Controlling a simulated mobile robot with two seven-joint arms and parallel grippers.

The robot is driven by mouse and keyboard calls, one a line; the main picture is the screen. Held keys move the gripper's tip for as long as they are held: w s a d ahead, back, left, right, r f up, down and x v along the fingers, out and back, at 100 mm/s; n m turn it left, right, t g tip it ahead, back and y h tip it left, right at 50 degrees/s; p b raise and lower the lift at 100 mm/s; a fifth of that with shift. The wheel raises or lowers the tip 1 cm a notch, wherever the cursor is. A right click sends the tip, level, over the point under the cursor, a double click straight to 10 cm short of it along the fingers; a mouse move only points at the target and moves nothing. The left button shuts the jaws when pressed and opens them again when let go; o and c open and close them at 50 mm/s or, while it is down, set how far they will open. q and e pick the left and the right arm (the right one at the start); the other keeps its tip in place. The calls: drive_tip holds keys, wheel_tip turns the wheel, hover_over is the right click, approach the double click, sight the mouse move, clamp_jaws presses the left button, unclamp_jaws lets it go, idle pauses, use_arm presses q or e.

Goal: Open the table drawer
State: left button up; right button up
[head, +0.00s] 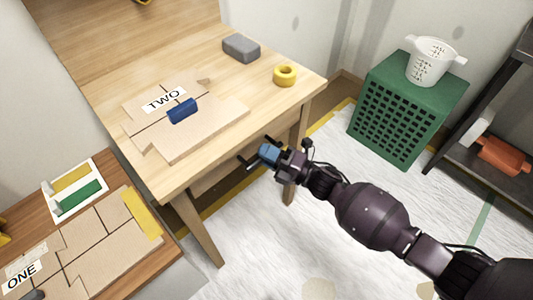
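The wooden table (215,103) stands in the middle of the head view. Its drawer (222,176) shows as a wooden front under the table's front edge, partly in shadow. I cannot make out its handle clearly. My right gripper (254,153), dark with a blue part, is at the table's front edge, close to the drawer front. Its dark fingers look spread apart, with nothing visible between them. I cannot tell whether they touch the drawer. My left gripper is not in view.
Cardboard pieces with a "TWO" label (163,99), a blue block (183,111), a grey block (241,48) and a yellow tape roll (285,75) lie on the tabletop. A green crate (390,130) stands right. A lower table (165,262) is at left. The light floor in front is clear.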

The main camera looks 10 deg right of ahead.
clamp_jaws()
drive_tip(key=shift+s+d, duration=0.2)
drive_tip(key=shift+s, duration=0.05)
use_arm(q)
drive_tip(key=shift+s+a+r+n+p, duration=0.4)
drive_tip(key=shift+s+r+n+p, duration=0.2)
drive_tip(key=shift+p, duration=1.5)
use_arm(e)
drive_tip(key=s+d, duration=0.7)
drive_tip(key=s, duration=0.3)
drive_tip(key=s+d, duration=0.7)
drive_tip(key=s, duration=0.2)
drive_tip(key=shift+s, duration=0.35)
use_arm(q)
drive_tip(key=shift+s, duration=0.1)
use_arm(e)
drive_tip(key=shift+o, duration=2.2)
unclamp_jaws()
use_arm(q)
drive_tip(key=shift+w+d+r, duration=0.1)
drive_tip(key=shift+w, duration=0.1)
